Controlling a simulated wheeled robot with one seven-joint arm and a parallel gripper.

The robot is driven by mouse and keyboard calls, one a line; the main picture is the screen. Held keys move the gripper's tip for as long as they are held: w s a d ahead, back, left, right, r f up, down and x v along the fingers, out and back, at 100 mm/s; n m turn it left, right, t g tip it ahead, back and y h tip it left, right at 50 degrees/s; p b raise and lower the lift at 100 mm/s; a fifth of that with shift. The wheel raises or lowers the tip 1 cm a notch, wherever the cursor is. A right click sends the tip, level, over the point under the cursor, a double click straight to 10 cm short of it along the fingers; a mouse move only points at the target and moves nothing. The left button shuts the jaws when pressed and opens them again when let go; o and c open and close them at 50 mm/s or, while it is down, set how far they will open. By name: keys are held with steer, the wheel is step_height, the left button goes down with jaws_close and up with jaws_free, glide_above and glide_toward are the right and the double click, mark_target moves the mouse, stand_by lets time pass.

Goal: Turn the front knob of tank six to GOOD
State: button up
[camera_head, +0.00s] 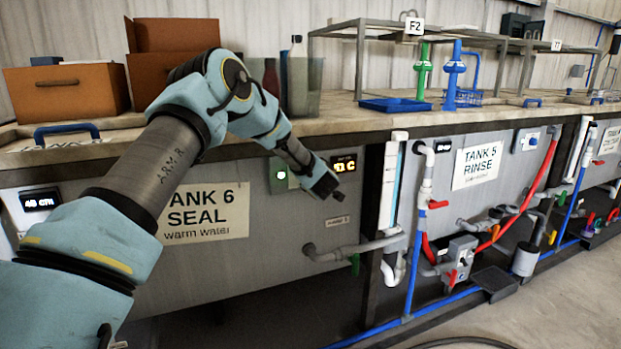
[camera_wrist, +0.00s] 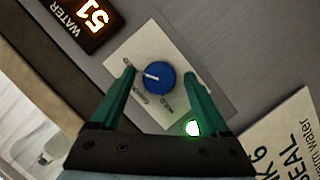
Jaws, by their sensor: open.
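In the wrist view a round blue knob (camera_wrist: 160,84) with a white pointer line sits on a white label plate (camera_wrist: 123,58) on the tank front. The pointer points left in the picture, toward the left finger. In the head view my gripper (camera_head: 326,188) is at the front of tank six, right of the TANK 6 SEAL sign (camera_head: 205,213), and the knob is not visible.
A lit WATER display (camera_wrist: 93,18) reading 51 is beside the plate, and a green light (camera_wrist: 194,128) glows near the right finger. A grey pipe (camera_head: 345,250) with a green valve handle runs below my gripper.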

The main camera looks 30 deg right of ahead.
steer(key=shift+s, duration=0.1)
steer(key=b+v, duration=0.2)
steer(key=v, duration=0.8)
steer(key=shift+s+a+r, duration=0.2)
steer(key=shift+s, duration=0.05)
